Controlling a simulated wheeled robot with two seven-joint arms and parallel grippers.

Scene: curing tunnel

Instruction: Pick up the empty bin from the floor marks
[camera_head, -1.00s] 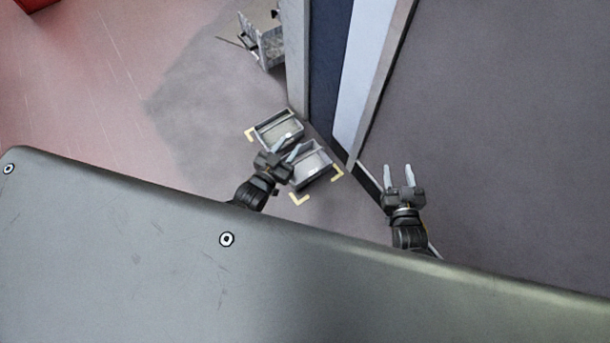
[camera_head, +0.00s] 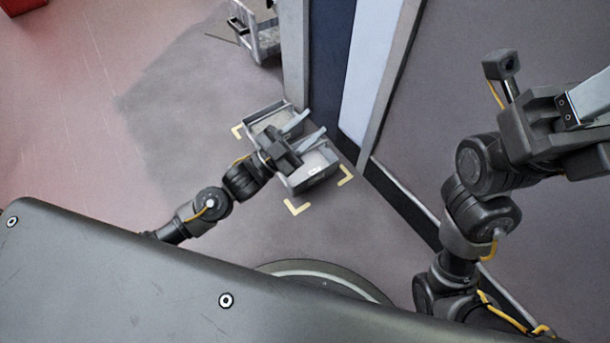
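The grey bin (camera_head: 268,114) stands on the floor inside yellow corner marks (camera_head: 297,207), beside the blue and white wall panels. Its near part (camera_head: 318,178) carries a small white label. My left gripper (camera_head: 312,124) is over the bin's middle with its two fingers apart. It hides that middle, so I cannot tell if this is one bin or two close together. No contents show in the visible parts. I cannot tell if the fingers touch the bin. My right gripper (camera_head: 582,100) is raised at the right edge, partly cut off, and its opening is unclear.
A dark post and wall panels (camera_head: 368,70) stand just behind and right of the bin. A grey wheeled cart (camera_head: 262,32) is at the top. The reddish floor to the left is free. A red object (camera_head: 20,5) is at the top left corner.

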